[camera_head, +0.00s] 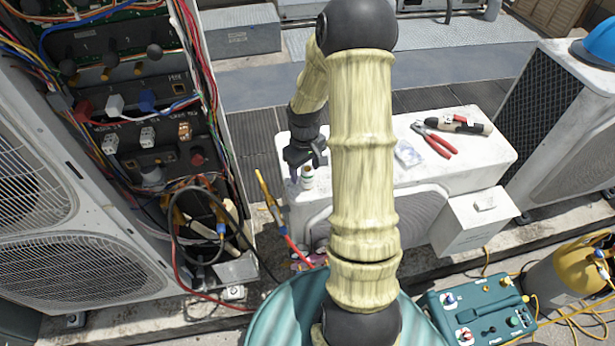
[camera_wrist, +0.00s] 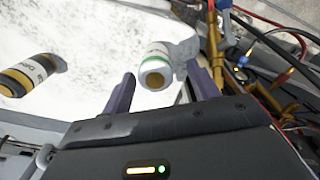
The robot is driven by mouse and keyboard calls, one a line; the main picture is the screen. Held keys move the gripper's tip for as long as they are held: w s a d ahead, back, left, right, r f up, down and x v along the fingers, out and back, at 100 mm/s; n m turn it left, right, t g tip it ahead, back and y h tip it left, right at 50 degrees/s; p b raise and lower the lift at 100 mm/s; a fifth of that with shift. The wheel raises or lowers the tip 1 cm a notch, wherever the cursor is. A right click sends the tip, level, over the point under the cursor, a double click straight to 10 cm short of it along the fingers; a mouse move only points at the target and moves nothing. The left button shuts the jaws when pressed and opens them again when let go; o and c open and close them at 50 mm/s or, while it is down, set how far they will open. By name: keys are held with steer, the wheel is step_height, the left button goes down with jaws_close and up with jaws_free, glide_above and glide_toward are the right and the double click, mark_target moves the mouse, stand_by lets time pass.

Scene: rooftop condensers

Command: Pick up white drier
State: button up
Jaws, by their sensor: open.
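The white drier (camera_wrist: 156,62) is a small white cylinder with a green band and a brass-coloured end. In the wrist view it lies ahead of and between the two fingers of my gripper (camera_wrist: 158,88), which are open and apart from it. In the head view the drier (camera_head: 308,176) shows at the left end of the white unit's top (camera_head: 400,180). My gripper (camera_head: 303,168) is just beside it there, partly hidden by my wrist. A second cylinder with black and tan bands (camera_wrist: 30,75) lies at the left of the wrist view.
Red-handled pliers (camera_head: 435,140), a dark and tan tool (camera_head: 465,125) and a small clear packet (camera_head: 407,153) lie on the white top to the right. An open electrical cabinet (camera_head: 140,130) with loose wires and hoses stands close on the left.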

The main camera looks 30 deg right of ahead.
mark_target(305, 177)
steer(key=f, duration=0.4)
steer(key=shift+w+d+f, duration=0.1)
steer(key=shift+w+f, duration=0.1)
steer(key=c, duration=1.2)
steer(key=shift+o, duration=0.2)
steer(key=shift+r, duration=0.15)
step_height(305, 177, up, 10)
steer(key=shift+f, duration=0.1)
